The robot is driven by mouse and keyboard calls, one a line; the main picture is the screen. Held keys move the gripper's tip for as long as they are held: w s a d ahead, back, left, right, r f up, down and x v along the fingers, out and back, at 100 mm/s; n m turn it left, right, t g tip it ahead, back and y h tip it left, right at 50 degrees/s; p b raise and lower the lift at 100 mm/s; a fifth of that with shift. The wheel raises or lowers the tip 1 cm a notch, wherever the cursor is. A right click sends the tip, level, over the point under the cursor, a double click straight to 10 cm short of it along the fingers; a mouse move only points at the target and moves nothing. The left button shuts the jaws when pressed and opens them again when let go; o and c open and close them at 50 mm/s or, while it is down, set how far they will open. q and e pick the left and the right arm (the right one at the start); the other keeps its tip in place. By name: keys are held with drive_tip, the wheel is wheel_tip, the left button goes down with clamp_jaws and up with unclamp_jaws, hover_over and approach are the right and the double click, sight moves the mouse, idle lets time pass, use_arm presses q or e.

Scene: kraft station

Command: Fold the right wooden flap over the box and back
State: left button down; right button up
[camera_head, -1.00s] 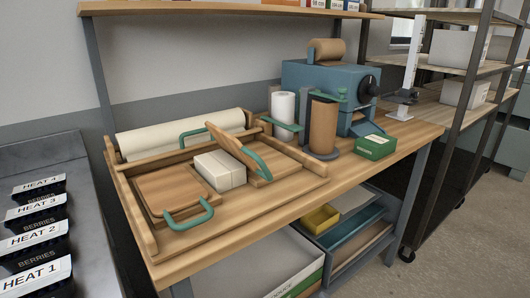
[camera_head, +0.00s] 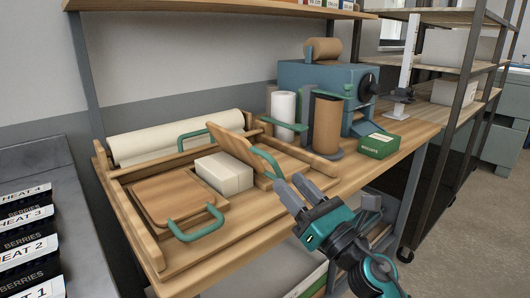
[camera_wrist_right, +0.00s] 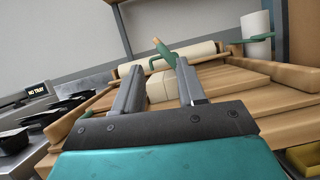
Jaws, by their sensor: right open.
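The right wooden flap (camera_head: 235,148) stands tilted up on the right of the white box, its green handle (camera_head: 267,163) on its right side. The white box (camera_head: 224,174) sits in the middle of the wooden folding station; part of it also shows between my fingers in the right wrist view (camera_wrist_right: 161,86). The left wooden flap (camera_head: 172,197) lies flat with a green handle (camera_head: 197,227) at its front. My right gripper (camera_head: 297,188) is open and empty, in front of the table edge, to the right of and nearer than the flap. My left gripper is not in view.
A white paper roll (camera_head: 175,136) lies behind the station. A green carton (camera_head: 377,145), a brown roll (camera_head: 327,124) and a blue machine (camera_head: 312,78) stand to the right. Black heat trays (camera_head: 30,238) lie at the left. The table front is clear.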

sight(264, 152)
drive_tip(key=p+x, duration=0.1)
drive_tip(key=x, duration=0.9)
drive_tip(key=shift+d, duration=0.1)
clamp_jaws()
drive_tip(key=shift+f, duration=0.1)
